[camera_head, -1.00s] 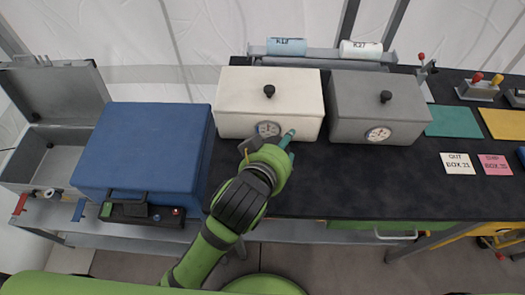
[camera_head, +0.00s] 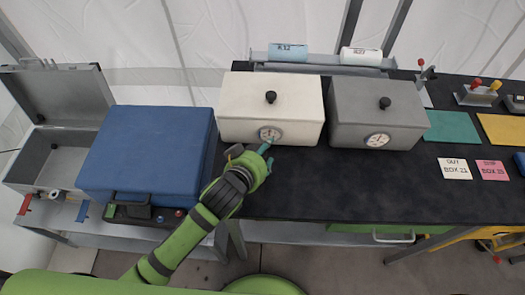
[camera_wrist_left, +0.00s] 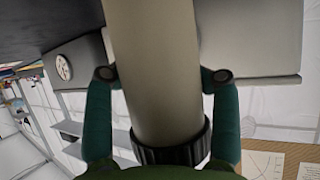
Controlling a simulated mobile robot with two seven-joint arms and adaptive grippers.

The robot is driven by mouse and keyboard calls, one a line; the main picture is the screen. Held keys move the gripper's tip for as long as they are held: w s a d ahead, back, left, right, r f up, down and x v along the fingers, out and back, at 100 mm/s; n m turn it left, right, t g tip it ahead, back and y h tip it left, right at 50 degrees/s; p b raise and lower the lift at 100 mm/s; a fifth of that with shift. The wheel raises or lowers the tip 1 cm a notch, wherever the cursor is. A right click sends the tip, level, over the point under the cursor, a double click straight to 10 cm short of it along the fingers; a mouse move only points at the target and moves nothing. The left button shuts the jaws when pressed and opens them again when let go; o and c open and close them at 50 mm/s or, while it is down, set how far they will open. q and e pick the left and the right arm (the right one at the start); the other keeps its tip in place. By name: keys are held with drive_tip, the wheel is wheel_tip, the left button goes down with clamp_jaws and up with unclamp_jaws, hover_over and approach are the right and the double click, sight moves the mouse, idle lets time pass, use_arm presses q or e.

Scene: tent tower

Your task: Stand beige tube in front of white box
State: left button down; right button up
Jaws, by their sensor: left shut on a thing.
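My right gripper is not in view.
A blue case (camera_head: 145,150) stands left of the white box, and a grey box (camera_head: 378,110) with a dial stands close on its right. A rack behind holds a blue roll (camera_head: 288,52) and a white roll (camera_head: 361,56). The black bench top (camera_head: 330,185) in front is clear.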

use_arm(q)
drive_tip(key=shift+c, duration=1.7)
unclamp_jaws()
drive_tip(key=b+v, duration=0.1)
drive_tip(key=v, duration=1.1)
drive_tip(key=shift+a+f, duration=0.1)
